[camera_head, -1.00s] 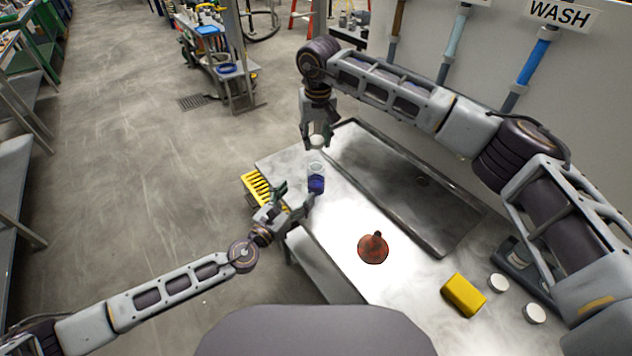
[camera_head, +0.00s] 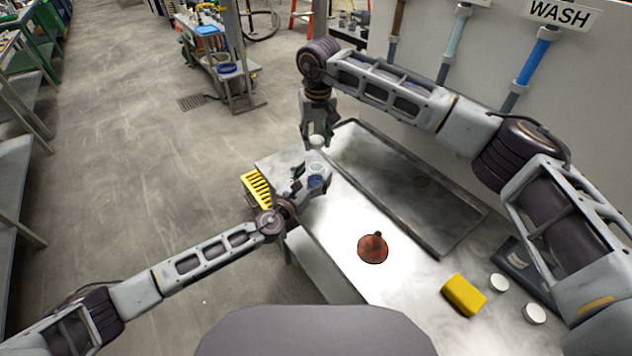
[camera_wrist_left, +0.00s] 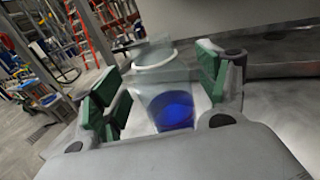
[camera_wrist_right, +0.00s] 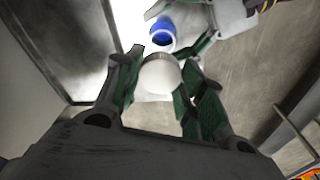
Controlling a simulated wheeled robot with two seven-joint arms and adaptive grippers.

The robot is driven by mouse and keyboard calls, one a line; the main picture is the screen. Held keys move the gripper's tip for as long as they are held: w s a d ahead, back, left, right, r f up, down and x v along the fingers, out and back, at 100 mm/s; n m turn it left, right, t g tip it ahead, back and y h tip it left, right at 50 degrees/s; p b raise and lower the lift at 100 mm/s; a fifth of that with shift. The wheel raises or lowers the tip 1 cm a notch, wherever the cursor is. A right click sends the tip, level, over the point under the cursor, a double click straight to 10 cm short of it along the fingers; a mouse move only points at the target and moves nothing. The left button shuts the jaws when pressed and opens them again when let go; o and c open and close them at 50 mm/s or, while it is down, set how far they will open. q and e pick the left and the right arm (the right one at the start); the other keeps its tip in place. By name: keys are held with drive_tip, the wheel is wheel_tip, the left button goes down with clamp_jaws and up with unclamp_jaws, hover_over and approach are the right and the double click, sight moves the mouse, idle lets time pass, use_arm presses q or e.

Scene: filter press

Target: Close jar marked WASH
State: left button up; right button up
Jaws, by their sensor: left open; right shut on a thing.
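A clear jar with blue liquid (camera_head: 315,181) stands upright and uncapped on the metal bench. It shows close up in the left wrist view (camera_wrist_left: 170,108). My left gripper (camera_head: 308,176) is open, with its green-padded fingers on either side of the jar. My right gripper (camera_head: 317,140) is shut on a white lid (camera_wrist_right: 160,76), held above and beyond the jar. In the right wrist view the jar's open mouth (camera_wrist_right: 163,32) lies past the lid. The sign WASH (camera_head: 560,12) hangs above a blue tube (camera_head: 533,62) on the back panel; no label on the jar is readable.
A sunken tray (camera_head: 420,190) fills the bench's back. A red-brown funnel (camera_head: 373,247), a yellow block (camera_head: 463,295) and two white lids (camera_head: 499,282) (camera_head: 535,314) lie to the right. A yellow rack (camera_head: 257,190) sits at the bench's left edge, near my left wrist.

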use_arm(q)
drive_tip(key=shift+x, duration=0.75)
drive_tip(key=c, duration=1.5)
drive_tip(key=shift+c, duration=0.2)
use_arm(e)
drive_tip(key=shift+f, duration=2.5)
drive_tip(key=shift+f, duration=0.1)
drive_tip(key=shift+f, duration=0.8)
drive_tip(key=shift+f, duration=0.55)
use_arm(q)
clamp_jaws()
